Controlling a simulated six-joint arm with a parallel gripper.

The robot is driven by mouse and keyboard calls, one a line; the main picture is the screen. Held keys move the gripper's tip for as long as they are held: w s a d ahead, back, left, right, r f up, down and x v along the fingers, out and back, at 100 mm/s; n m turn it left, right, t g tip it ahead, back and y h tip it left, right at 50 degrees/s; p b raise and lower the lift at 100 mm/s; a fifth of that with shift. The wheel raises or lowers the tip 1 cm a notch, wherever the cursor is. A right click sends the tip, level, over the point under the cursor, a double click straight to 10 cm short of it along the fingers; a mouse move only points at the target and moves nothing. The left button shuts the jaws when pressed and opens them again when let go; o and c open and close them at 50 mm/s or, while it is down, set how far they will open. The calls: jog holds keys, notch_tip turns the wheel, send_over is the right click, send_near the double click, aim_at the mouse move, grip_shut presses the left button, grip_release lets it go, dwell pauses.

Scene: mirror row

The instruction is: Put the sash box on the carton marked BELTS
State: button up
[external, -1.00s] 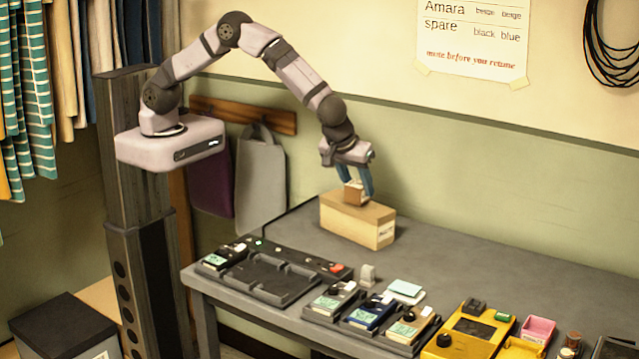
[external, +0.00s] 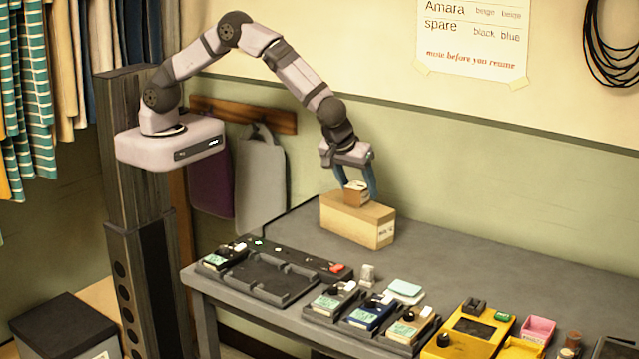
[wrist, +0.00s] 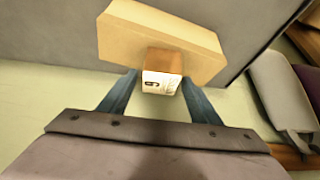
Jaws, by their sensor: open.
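The sash box, a small brown box with a pale printed face (external: 355,194), sits on top of the tan carton (external: 350,221) at the back of the table. The carton has a printed label on its right end, too small to read surely. My gripper (external: 363,189) is just above the carton with its blue fingers apart. In the wrist view the fingers stand on either side of the small box (wrist: 162,64), with gaps showing beside it. The box rests toward one long edge of the carton (wrist: 125,38).
Several pedals and a dark tray (external: 262,278) line the table's front left. A yellow unit (external: 470,332) and a pink tray (external: 538,328) stand at the front right. The grey tabletop right of the carton (external: 480,265) is clear. The wall is close behind.

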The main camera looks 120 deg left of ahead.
jog(key=b+v, duration=0.3)
jog(key=v, duration=0.9)
jog(key=shift+s, duration=0.1)
jog(key=s+d+f+m+h, duration=0.2)
jog(key=s+d+m, duration=0.3)
jog(key=s, duration=0.3)
jog(key=s+d+f+m+h, duration=0.2)
jog(key=s+d+f+m, duration=0.1)
jog(key=s+d+m, duration=0.2)
jog(key=s+d+f+m+h, duration=0.2)
jog(key=s+d+m, duration=0.3)
jog(key=s, duration=0.8)
jog(key=m, duration=0.3)
jog(key=shift+d+f, duration=0.15)
jog(key=shift+f, duration=0.15)
